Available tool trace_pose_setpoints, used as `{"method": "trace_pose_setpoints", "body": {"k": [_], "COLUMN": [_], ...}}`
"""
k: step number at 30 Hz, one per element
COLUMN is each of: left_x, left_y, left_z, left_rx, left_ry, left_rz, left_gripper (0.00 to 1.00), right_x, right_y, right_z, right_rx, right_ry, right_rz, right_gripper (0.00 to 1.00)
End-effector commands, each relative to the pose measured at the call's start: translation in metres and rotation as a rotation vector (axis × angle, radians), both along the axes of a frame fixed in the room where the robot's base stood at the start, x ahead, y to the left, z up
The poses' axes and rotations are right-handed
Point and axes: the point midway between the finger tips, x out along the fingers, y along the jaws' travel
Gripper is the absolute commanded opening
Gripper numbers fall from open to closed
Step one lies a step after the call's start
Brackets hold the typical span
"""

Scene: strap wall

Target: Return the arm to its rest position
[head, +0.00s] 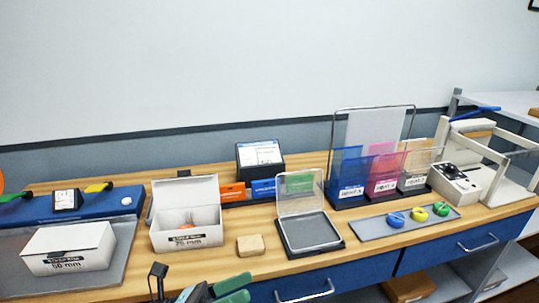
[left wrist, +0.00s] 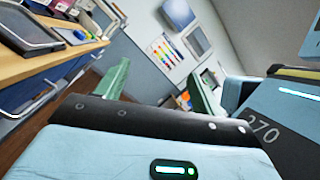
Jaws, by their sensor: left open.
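My left gripper (head: 240,287) shows at the bottom edge of the head view, in front of the workbench (head: 268,263). Its two green fingers are apart, with nothing seen between them. The left wrist view also shows the open gripper (left wrist: 160,88), its fingers pointing away from the bench into the room. Much of the left arm is out of the head view. My right gripper is not in view.
The bench holds a closed white box (head: 68,249), an open white box (head: 186,222), a tan block (head: 250,245), a clear-lidded case (head: 311,232) and a grey tray (head: 378,228) with coloured knobs. The left wrist view shows a wall panel (left wrist: 170,52) with coloured items.

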Motion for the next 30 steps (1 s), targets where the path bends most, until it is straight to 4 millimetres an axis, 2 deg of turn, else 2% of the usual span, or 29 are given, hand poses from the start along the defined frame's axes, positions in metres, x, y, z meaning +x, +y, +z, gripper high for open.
{"method": "trace_pose_setpoints", "body": {"k": [1, 5, 8, 9, 11, 14, 15, 18, 21, 24, 27, 30], "left_x": [0.004, 0.016, 0.015, 0.010, -0.001, -0.030, -0.045, -0.084, -0.122, -0.151, -0.167, -0.173], "left_y": [0.008, 0.038, 0.065, 0.076, 0.092, 0.113, 0.120, 0.133, 0.141, 0.145, 0.146, 0.147], "left_z": [-0.013, -0.054, -0.102, -0.124, -0.159, -0.213, -0.234, -0.278, -0.310, -0.330, -0.340, -0.344], "left_rx": [-0.102, -0.369, -0.586, -0.676, -0.810, -1.024, -1.106, -1.301, -1.464, -1.582, -1.648, -1.674], "left_ry": [0.177, 0.625, 0.966, 1.100, 1.292, 1.567, 1.667, 1.879, 2.032, 2.129, 2.180, 2.198], "left_rz": [0.052, 0.185, 0.293, 0.338, 0.408, 0.519, 0.563, 0.672, 0.766, 0.835, 0.875, 0.889], "left_gripper": [0.67, 0.67, 0.67, 0.67, 0.67, 0.67, 0.67, 0.67, 0.67, 0.67, 0.67, 0.67], "right_x": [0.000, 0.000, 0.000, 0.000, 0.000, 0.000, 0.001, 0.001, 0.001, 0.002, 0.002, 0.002], "right_y": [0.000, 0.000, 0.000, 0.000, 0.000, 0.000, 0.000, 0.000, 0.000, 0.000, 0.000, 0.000], "right_z": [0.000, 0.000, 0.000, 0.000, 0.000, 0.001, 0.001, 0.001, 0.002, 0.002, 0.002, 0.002], "right_rx": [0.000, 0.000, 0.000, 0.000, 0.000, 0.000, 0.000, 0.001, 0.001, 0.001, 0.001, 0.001], "right_ry": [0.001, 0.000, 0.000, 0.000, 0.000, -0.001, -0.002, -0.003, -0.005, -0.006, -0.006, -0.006], "right_rz": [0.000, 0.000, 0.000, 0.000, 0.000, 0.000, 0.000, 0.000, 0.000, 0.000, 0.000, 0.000], "right_gripper": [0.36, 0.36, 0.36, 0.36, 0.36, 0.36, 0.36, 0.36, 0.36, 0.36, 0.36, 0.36]}}
